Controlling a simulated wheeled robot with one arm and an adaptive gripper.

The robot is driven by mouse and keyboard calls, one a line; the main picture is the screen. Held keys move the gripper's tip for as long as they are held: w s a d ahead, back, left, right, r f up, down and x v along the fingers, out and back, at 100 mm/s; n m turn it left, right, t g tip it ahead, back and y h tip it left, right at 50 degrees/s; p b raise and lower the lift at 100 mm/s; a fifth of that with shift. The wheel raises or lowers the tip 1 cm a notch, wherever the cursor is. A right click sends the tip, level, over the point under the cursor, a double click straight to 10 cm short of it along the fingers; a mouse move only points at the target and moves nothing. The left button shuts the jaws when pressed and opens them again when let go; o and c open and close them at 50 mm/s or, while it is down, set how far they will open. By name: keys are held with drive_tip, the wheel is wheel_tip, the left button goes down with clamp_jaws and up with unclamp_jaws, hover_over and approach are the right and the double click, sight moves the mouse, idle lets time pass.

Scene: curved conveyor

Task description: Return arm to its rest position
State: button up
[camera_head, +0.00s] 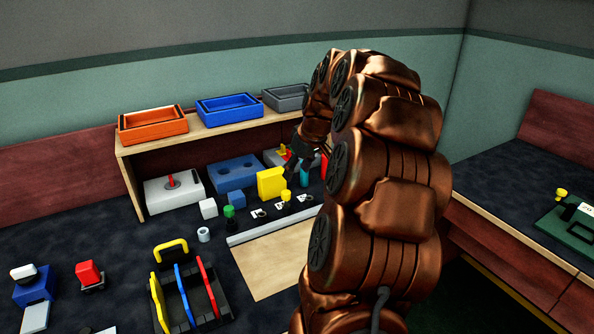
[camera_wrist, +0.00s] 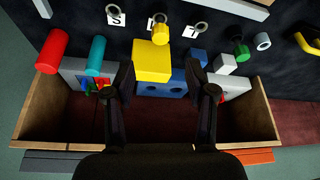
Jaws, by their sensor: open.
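My arm (camera_head: 385,180), copper-coloured with several bulky joints, reaches forward over the table and bends down at its far end. My gripper (camera_head: 302,166) is dark and open, close to the right of a yellow block (camera_head: 271,184) in the head view and partly hidden by the arm. In the wrist view my gripper (camera_wrist: 160,76) has its two fingers spread wide and holds nothing. The yellow block (camera_wrist: 153,62) shows between the fingertips in that view; I cannot tell how far below them it is.
A shelf (camera_head: 220,134) bears orange (camera_head: 153,124), blue (camera_head: 230,108) and grey (camera_head: 287,97) trays. A blue block with holes (camera_head: 233,174), a white box (camera_head: 174,192) and small pegs stand close by. A tool rack (camera_head: 187,302) is at the front. A second table (camera_head: 500,200) lies right.

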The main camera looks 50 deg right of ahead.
idle(0.3)
drive_tip(key=s+a+f+n+g+y, duration=0.1)
drive_tip(key=s+a+f+g, duration=0.15)
drive_tip(key=a, duration=1.15)
drive_tip(key=s+a+f+g+y, duration=0.1)
drive_tip(key=s+a, duration=0.3)
drive_tip(key=a, duration=0.9)
drive_tip(key=s+a+f+g+h, duration=0.1)
drive_tip(key=s+a+f, duration=0.15)
drive_tip(key=s, duration=0.45)
drive_tip(key=s+a+f+g, duration=0.1)
drive_tip(key=s+a+g, duration=0.1)
drive_tip(key=s+a, duration=0.35)
drive_tip(key=s+a+f+g+h, duration=0.1)
drive_tip(key=s+a, duration=0.1)
drive_tip(key=s, duration=0.6)
wheel_tip(320, 180, up, 15)
drive_tip(key=w+t+p, duration=0.1)
drive_tip(key=p, duration=1.3)
drive_tip(key=shift+w+r+p, duration=0.2)
drive_tip(key=shift+w+p, duration=0.1)
drive_tip(key=shift+p, duration=0.05)
drive_tip(key=shift+c, duration=0.5)
